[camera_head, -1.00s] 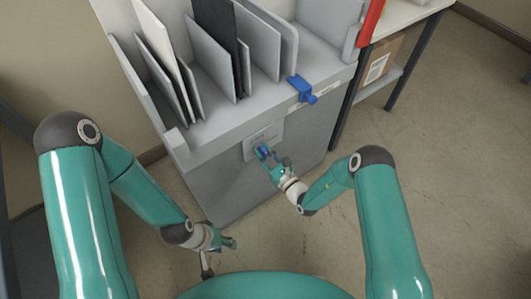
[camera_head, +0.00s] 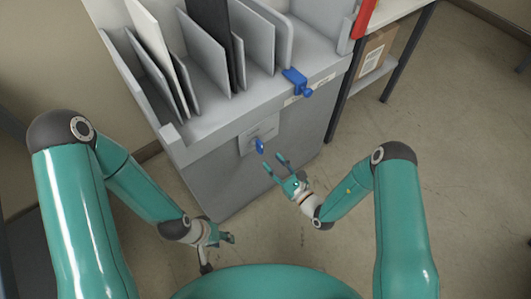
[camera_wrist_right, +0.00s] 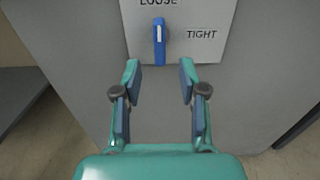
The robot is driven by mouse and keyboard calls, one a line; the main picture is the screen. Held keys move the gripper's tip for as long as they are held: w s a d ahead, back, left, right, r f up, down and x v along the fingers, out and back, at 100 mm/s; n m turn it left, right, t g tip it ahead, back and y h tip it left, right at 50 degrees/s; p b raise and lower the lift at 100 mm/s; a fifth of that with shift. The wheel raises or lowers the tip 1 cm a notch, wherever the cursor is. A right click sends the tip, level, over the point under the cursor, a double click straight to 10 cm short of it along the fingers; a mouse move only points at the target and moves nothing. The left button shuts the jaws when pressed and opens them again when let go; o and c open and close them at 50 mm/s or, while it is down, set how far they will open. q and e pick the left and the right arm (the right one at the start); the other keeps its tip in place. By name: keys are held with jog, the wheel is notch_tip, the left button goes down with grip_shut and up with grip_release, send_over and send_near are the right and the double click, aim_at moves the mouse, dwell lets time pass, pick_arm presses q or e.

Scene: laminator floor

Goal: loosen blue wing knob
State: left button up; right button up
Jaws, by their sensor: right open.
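The blue wing knob (camera_head: 259,146) is on a pale plate on the front of the grey cabinet. In the right wrist view the knob (camera_wrist_right: 159,44) stands upright, its white mark at the top toward the word LOOSE; the word TIGHT is to its right. My right gripper (camera_head: 276,163) is open and empty, backed off in front of the knob. In the right wrist view its fingertips (camera_wrist_right: 160,68) are spread below the knob, apart from it. My left gripper (camera_head: 227,238) hangs low, away from the cabinet; its fingers are too small to judge.
A blue clamp-like part (camera_head: 297,82) sits on the cabinet's upper front edge. Upright grey, white and black panels (camera_head: 209,45) stand in the rack above. A cardboard box (camera_head: 374,54) is on a shelf at the right. Floor at the right is clear.

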jog(key=v, duration=0.3)
jog(key=shift+s+d, duration=0.15)
jog(key=shift+s, duration=0.1)
